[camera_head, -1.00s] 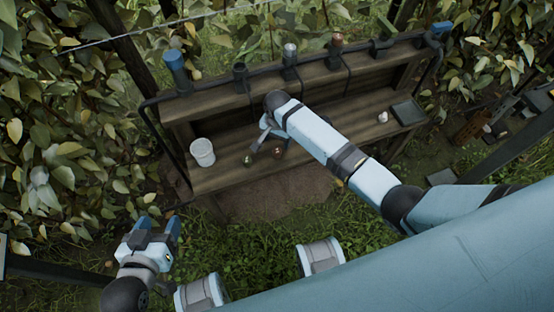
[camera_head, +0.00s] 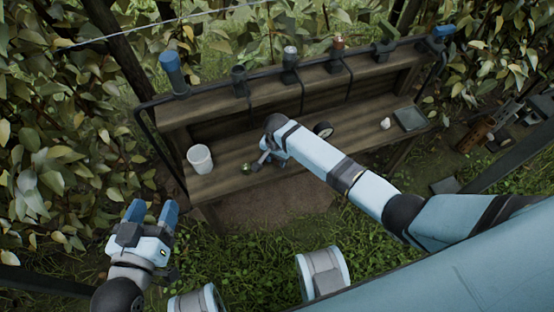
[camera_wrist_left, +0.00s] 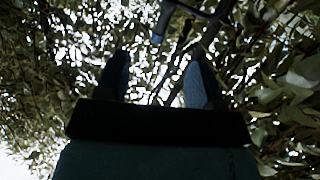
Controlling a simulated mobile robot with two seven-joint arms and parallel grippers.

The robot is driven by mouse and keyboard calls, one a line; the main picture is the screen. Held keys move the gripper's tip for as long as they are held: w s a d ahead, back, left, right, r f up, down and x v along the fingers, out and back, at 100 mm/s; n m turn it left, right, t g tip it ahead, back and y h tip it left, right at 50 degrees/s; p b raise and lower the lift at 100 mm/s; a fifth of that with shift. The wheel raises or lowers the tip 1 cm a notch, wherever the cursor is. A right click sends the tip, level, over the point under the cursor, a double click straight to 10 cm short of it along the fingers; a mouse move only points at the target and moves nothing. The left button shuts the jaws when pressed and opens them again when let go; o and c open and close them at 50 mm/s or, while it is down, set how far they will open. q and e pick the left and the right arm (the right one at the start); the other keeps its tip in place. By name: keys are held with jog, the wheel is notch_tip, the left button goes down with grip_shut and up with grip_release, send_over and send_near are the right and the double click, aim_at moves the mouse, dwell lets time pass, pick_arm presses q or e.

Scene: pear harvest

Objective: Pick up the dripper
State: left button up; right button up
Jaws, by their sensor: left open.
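I cannot tell for sure which thing is the dripper. Small round parts lie on the wooden bench: a green one (camera_head: 245,167), a black ring-shaped one (camera_head: 323,130) and a white one (camera_head: 385,123). My right gripper (camera_head: 262,161) points down at the bench, just right of the green part. Its wrist hides much of its fingers and whatever is beneath. My left gripper (camera_head: 153,214) is open and empty, left of and in front of the bench. Its two blue fingers also show in the left wrist view (camera_wrist_left: 157,82), against leaves.
The bench (camera_head: 225,178) carries a white cup (camera_head: 200,158) at its left and a grey tray (camera_head: 410,118) at its right. Several fittings and a black hose (camera_head: 300,92) line its upper shelf. Leafy plants crowd both sides. Grass lies in front.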

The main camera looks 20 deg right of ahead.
jog(key=c, duration=0.4)
jog(key=shift+r, duration=0.1)
jog(key=shift+c, duration=0.2)
